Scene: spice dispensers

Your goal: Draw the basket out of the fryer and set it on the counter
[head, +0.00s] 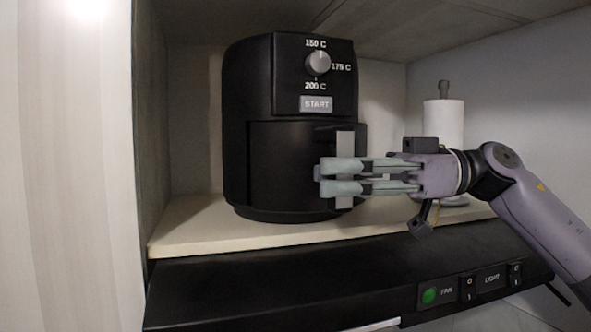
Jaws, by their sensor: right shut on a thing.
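A black air fryer (285,90) stands upright on a pale shelf, with a grey dial and a START button on its upper front. Its basket (280,165) is the lower front part and sits in the fryer body. A grey upright basket handle (345,150) is at the right of the basket front. My right gripper (325,178) comes in from the right and is shut on the handle, its fingers covering the handle's middle. My left gripper is not in view.
The pale shelf (185,232) has a little free room left of and in front of the fryer. A paper towel roll (444,118) stands behind my right gripper. A black panel (300,285) with FAN and LIGHT switches runs below the shelf. A pale wall is close on the left.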

